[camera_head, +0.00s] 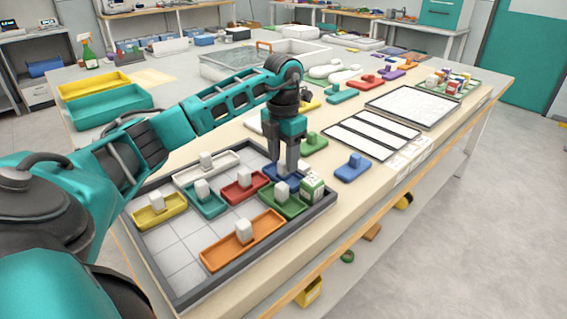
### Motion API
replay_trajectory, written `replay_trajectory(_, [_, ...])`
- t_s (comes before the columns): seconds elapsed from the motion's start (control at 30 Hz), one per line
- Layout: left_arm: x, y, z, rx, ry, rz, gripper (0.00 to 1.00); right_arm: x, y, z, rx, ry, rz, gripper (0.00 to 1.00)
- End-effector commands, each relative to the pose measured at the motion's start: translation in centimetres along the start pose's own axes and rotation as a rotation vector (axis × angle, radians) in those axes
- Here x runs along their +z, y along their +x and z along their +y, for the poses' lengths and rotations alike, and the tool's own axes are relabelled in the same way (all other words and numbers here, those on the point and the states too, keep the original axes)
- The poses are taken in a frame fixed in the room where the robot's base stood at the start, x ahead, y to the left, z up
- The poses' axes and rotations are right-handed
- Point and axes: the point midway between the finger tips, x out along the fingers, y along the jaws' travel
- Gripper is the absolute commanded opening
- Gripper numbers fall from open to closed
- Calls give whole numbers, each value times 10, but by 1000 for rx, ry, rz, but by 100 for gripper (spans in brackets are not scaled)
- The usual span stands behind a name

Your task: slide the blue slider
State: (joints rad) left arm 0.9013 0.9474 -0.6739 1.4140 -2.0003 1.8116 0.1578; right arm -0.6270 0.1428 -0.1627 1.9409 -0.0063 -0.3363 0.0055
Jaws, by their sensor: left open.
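A blue slider (270,171) lies in the far part of a dark-rimmed sliding tray (166,291) with a pale tiled floor. My left gripper (286,172) points straight down over the blue slider, with its fingers open. The fingers hide most of the slider's middle and its knob, so I cannot tell whether they touch it. Next to it lie a red slider (243,188) on the left and a green slider (283,203) in front. Another blue piece with a knob (352,168) lies on the table outside the tray, to the right. My right gripper is out of view.
The tray also holds yellow (150,215), teal (205,205), white (187,172) and orange (226,258) sliders. A small white-and-green block (312,189) stands close to my left gripper. Several coloured knobbed pieces lie farther back. Bare tray floor shows at the near left.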

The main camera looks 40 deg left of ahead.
Motion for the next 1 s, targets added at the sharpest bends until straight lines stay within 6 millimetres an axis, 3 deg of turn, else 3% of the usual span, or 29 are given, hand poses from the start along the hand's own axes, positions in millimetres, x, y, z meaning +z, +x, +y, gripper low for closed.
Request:
replay_trajectory(0.2, [0,19,0,-1,0,0,51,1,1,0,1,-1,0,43])
replay_trajectory(0.5, [0,20,0,-1,0,0,51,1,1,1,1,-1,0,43])
replay_trajectory(1.0, [0,20,0,0,0,0,3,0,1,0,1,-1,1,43])
